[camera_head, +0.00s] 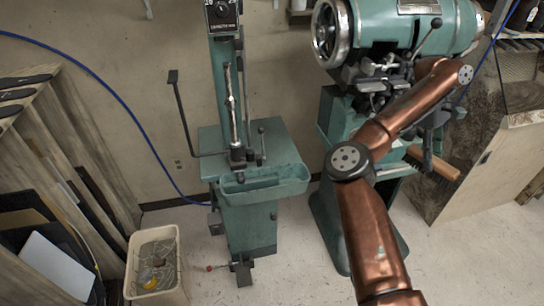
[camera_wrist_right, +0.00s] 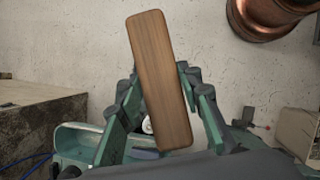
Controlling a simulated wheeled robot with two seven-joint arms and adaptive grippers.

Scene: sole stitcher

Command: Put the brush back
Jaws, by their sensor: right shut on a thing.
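The brush (camera_head: 440,165) shows in the head view at the right, in front of the teal machine, as a light wooden block with dark bristles beneath. My right gripper (camera_head: 428,148) is shut on it and holds it above the floor, tilted down to the right. In the right wrist view the brush's plain wooden back (camera_wrist_right: 160,80) stands nearly upright between the two finger assemblies and faces the camera. Its bristles are hidden there. My left gripper is in neither view.
A teal stitching machine (camera_head: 420,28) stands behind my right arm. A second teal machine (camera_head: 245,190) stands in the middle. A wooden cabinet (camera_head: 490,165) is close to the brush on the right. A bin (camera_head: 130,275) and board racks are at left. Some floor is clear between them.

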